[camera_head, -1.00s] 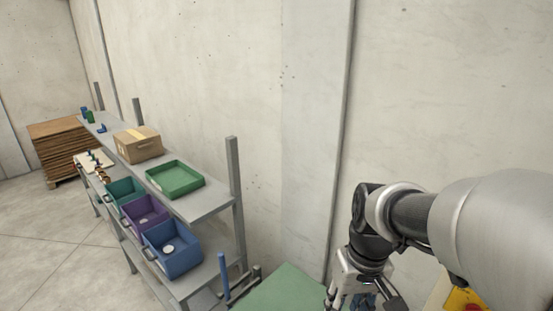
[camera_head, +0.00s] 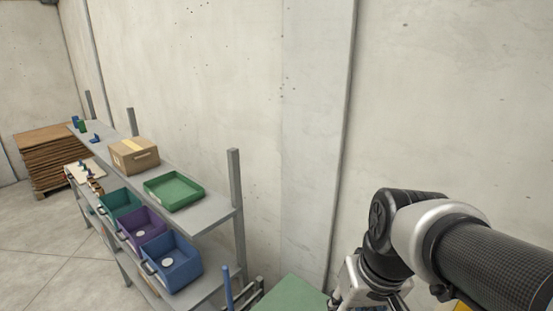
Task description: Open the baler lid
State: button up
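A flat green surface (camera_head: 300,296) shows at the bottom edge, beside the wall; it may be the top of the baler, but most of it is cut off. An upright blue bar (camera_head: 228,288) stands left of it, next to grey metal parts. I cannot make out a lid for sure or tell whether it is open. My gripper (camera_head: 352,298) is at the bottom edge, just right of the green surface. Only its silver upper body shows; its fingertips are out of the picture, so its opening and any contact are hidden.
A grey shelf unit stands along the wall at left, with a cardboard box (camera_head: 134,155), a green tray (camera_head: 174,190), and teal, purple (camera_head: 141,229) and blue (camera_head: 171,262) bins. A stacked pallet (camera_head: 47,160) is far left. The floor (camera_head: 45,260) in front is clear.

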jog(key=s+f+b, duration=0.4)
jog(key=f+b, duration=0.6)
jog(key=s+d+f+t+b, duration=0.1)
jog(key=s+f+b, duration=0.2)
jog(key=f+b, duration=0.7)
jog(key=s+f+t+b, duration=0.1)
jog(key=s+f+b, duration=0.3)
jog(key=f+b, duration=0.7)
jog(key=shift+s+d+m+h+b, duration=0.2)
jog(key=shift+s+m+h+b, duration=0.15)
jog(key=shift+b, duration=0.4)
